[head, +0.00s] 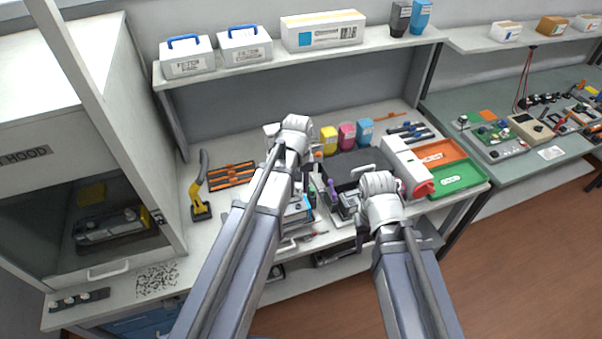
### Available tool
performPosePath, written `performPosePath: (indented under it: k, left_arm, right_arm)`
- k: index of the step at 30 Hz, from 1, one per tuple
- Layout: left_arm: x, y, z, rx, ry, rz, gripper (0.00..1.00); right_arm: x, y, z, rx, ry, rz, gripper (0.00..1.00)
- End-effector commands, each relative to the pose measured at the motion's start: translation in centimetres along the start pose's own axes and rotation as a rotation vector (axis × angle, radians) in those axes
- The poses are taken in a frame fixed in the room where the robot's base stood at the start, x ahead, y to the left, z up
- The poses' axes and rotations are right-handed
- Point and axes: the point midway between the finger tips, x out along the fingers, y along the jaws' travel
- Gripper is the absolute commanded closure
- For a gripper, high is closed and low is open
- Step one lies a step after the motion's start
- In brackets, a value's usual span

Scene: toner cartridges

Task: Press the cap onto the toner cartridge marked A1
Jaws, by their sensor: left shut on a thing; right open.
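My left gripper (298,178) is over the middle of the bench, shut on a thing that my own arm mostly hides. A blue and white object (297,213) shows just below it, partly covered by the arm. My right gripper (349,207) is open, to the right of the left one and nearer the bench's front edge. A slim purple object (332,190) stands between the two grippers. Yellow (329,138), magenta (347,136) and cyan (365,131) containers stand behind them. No A1 mark is readable, and I cannot tell which thing is the cap.
A dark mat (352,165) lies behind the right gripper. A white and red box (407,168), an orange tray (441,152) and a green tray (458,178) are at the right.

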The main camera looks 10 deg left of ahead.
Motion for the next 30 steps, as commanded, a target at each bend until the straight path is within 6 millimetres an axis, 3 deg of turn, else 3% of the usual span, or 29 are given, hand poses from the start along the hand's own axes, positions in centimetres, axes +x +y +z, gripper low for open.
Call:
performPosePath:
  k: [11,24,30]
  left_arm:
    - [1.6,0.0,0.0,0.0,0.0,0.0,1.0]
    - [5.6,0.0,0.0,0.0,0.0,0.0,1.0]
    - [5.0,0.0,0.0,0.0,0.0,0.0,1.0]
  right_arm:
    - [1.6,-0.1,-0.1,-0.002,0.0,0.001,0.5]
    - [5.6,-0.5,-0.3,-0.012,0.0,0.002,0.5]
    - [5.0,-0.4,-0.3,-0.011,0.0,0.002,0.5]
